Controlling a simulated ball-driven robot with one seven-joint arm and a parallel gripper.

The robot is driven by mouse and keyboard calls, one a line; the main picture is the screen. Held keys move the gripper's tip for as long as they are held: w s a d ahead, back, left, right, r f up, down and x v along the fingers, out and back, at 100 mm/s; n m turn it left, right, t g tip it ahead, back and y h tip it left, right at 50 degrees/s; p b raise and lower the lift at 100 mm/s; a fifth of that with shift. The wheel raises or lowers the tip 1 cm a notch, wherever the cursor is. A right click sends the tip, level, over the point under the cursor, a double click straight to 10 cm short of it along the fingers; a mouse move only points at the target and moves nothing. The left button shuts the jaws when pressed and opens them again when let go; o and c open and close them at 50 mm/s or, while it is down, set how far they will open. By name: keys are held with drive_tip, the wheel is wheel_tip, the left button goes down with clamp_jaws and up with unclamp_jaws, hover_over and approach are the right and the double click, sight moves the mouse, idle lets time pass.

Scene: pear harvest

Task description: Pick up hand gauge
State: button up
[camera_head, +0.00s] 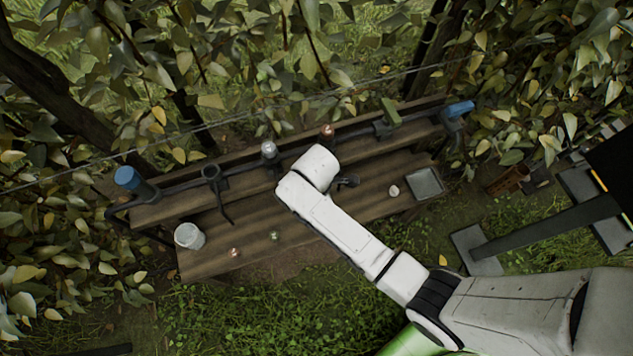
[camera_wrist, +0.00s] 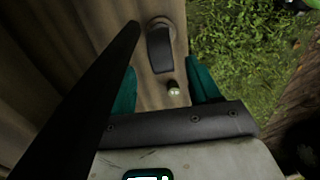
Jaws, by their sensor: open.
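In the wrist view, a dark, narrow tool with a rounded grey end (camera_wrist: 160,48) lies on the planks; it looks like the hand gauge, though I cannot be sure. A small dark piece with a pale face (camera_wrist: 174,88) is close below it; I cannot tell whether they are joined. My gripper (camera_wrist: 160,66) is open, its teal fingers on either side of these, with nothing held. In the head view my white arm hides the gripper. A small dark shape (camera_head: 348,181) shows on the bench just right of the arm's end; I cannot tell what it is.
A dark bar (camera_wrist: 85,100) crosses the wrist view, in front of the left finger. Leafy branches hang behind the bench.

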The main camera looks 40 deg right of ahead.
drive_tip(key=shift+s+f+b, duration=0.1)
drive_tip(key=shift+f+b, duration=0.35)
drive_tip(key=shift+f, duration=2.95)
drive_tip(key=shift+c, duration=0.3)
drive_tip(key=c, duration=1.1)
